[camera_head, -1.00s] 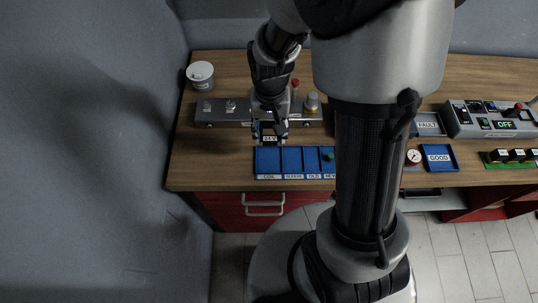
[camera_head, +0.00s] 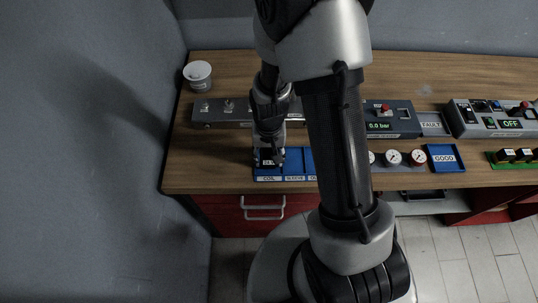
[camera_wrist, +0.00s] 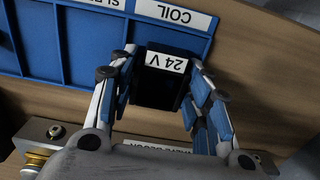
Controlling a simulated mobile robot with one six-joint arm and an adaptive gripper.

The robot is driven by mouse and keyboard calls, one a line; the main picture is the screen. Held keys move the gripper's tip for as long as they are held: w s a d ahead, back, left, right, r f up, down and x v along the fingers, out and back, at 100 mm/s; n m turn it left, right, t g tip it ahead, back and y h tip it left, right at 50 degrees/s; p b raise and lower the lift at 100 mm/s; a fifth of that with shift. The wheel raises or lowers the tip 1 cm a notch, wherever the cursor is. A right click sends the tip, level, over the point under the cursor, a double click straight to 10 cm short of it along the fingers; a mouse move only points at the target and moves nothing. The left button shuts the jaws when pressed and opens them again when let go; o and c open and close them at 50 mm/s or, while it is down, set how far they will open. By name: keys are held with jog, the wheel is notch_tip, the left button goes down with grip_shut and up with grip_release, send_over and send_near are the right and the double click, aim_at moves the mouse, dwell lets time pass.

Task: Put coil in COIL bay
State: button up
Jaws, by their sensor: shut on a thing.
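The coil, a black block with a white "24 V" label (camera_wrist: 165,63), is between the fingers of my gripper (camera_wrist: 160,82) in the wrist view. My gripper is shut on it. In the head view my gripper (camera_head: 268,161) and the coil are over the COIL bay at the left end of the blue tray (camera_head: 294,178). The COIL label (camera_wrist: 175,14) on the tray's front edge shows just beyond the coil in the wrist view. I cannot tell whether the coil touches the bay floor. My arm hides the tray's right part.
A grey panel (camera_head: 207,112) with fittings lies behind the tray. A white cup (camera_head: 198,75) stands at back left. Gauges (camera_head: 393,158), a blue GOOD tray (camera_head: 445,158) and a grey OFF box (camera_head: 492,118) are to the right. The wooden tabletop left of the tray is clear.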

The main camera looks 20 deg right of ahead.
jog(key=o, duration=1.1)
jog(key=shift+f, duration=0.1)
jog(key=s+r+n+t+p, duration=0.1)
jog(key=s+r+t+p, duration=0.2)
jog(key=r, duration=2.2)
jog(key=s+r+n, duration=0.1)
jog(key=s+r, duration=0.2)
jog(key=s, duration=0.1)
jog(key=s+r+t, duration=0.1)
jog(key=s+r, duration=0.2)
jog(key=s, duration=0.1)
jog(key=s+r+n, duration=0.1)
jog(key=s+r, duration=0.2)
jog(key=s, duration=0.1)
jog(key=shift+r+n+t, duration=0.3)
